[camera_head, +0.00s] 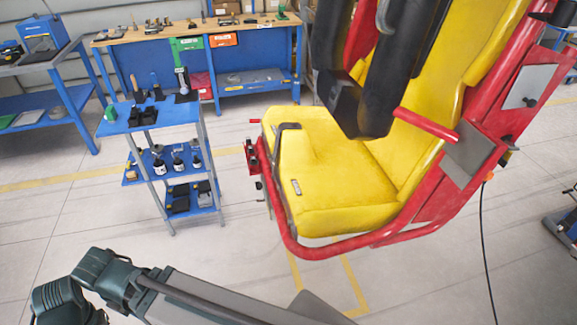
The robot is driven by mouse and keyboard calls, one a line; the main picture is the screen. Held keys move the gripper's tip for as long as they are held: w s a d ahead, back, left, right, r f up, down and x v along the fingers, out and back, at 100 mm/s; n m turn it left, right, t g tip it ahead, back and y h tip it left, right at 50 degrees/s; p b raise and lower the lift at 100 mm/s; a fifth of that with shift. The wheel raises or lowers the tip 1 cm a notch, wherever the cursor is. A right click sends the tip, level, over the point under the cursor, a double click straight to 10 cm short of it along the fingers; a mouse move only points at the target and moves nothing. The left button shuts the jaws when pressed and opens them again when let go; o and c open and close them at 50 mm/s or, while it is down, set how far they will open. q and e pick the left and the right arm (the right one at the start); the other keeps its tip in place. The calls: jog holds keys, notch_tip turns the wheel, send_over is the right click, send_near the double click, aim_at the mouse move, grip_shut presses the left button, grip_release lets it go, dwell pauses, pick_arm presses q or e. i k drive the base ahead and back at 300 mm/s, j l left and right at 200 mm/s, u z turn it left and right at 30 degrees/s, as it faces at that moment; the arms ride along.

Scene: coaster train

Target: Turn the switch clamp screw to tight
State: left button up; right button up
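A yellow ride seat (320,160) in a red tubular frame (340,248) fills the middle right. A small red bracket with dark parts (251,156) sits at the frame's left edge, beside the seat base. Another small dark fitting (506,155) sits on the frame's right side, above a hanging black cable. I cannot tell which of these is the switch clamp, and no screw can be made out at this size. My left arm crosses the bottom of the view, well below the seat. Neither gripper shows.
A blue trolley (170,121) with bottles and black parts stands left of the seat. A wooden-topped workbench (250,24) with tools stands behind, and a grey-topped blue bench (40,75) at far left. The black cable (482,240) hangs at right. Floor between trolley and seat is clear.

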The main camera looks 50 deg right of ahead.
aim_at(512, 146)
jog(key=z, duration=0.45)
jog(key=i+z, duration=0.15)
jog(key=z, duration=0.8)
jog(key=i+j+z, duration=0.2)
jog(key=z, duration=0.15)
jog(key=i+j+z, duration=0.1)
jog(key=z, duration=1.3)
jog(key=l+z, duration=0.1)
jog(key=z, duration=0.35)
jog(key=i+l+z, duration=0.5)
jog(key=i+l, duration=0.2)
